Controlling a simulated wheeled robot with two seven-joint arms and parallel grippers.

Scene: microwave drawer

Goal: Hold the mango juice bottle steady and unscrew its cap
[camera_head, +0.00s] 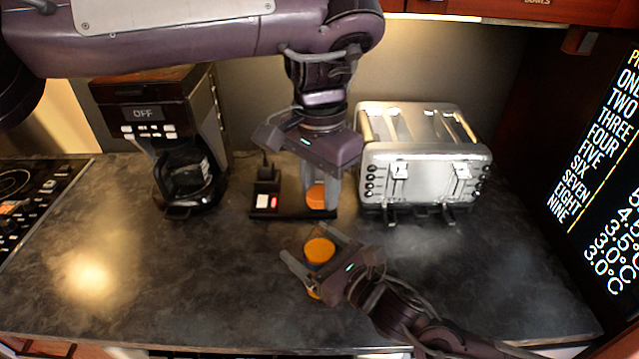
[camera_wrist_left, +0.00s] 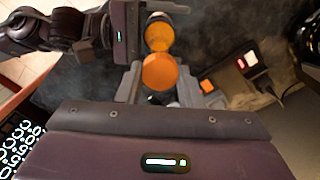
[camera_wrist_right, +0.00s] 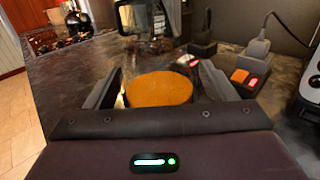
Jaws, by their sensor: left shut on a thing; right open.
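The mango juice bottle (camera_head: 320,251) stands on the counter, its round orange top facing up. I cannot tell whether that orange is a cap or juice. My right gripper (camera_head: 309,258) is open, its fingers on either side of the bottle. The orange top (camera_wrist_right: 160,89) fills the gap in the right wrist view. My left gripper (camera_head: 320,190) is above and behind the bottle, shut on an orange round piece (camera_head: 316,196) that looks like a cap. This piece (camera_wrist_left: 160,72) shows between its fingers in the left wrist view, apart from the bottle (camera_wrist_left: 158,35) beyond.
A power strip (camera_head: 265,205) with a plug lies beside my left gripper. A silver toaster (camera_head: 425,165) stands to the right and a coffee maker (camera_head: 180,140) to the left. A stove (camera_head: 30,200) is at the far left. The counter's right front (camera_head: 520,280) is clear.

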